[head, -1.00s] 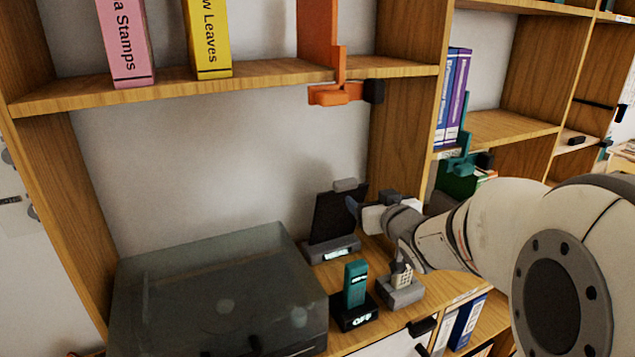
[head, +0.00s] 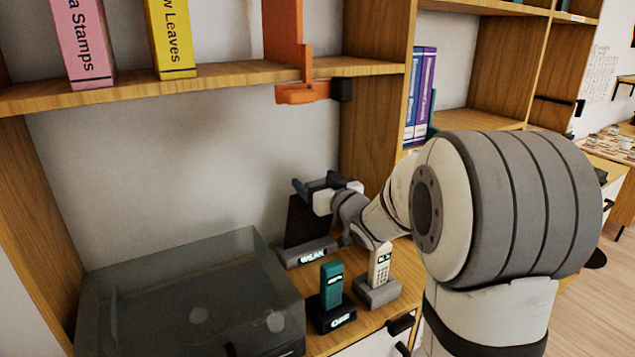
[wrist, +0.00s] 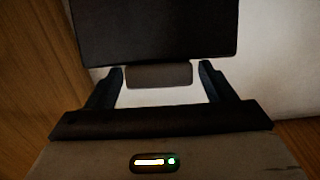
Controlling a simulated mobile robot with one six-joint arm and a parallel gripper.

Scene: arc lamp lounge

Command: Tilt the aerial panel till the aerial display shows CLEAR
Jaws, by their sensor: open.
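The aerial panel (head: 303,222) is a dark flat plate standing on a grey base in the cubby. The aerial display (head: 314,256) on that base has small lit letters that seem to read WEAK. My gripper (head: 317,184) is at the panel's top edge, open. In the wrist view the panel (wrist: 155,30) fills the top, and a grey tab (wrist: 158,76) on its edge lies between the spread fingers of my gripper (wrist: 161,72). There are gaps on both sides of the tab. In the head view my gripper hides the tab.
A smoky clear-lidded box (head: 190,300) stands to the left. A teal handset (head: 331,283) on a dark base reading OFF and a cream handset (head: 379,264) stand in front of the panel. An orange bracket (head: 305,92) hangs from the shelf above.

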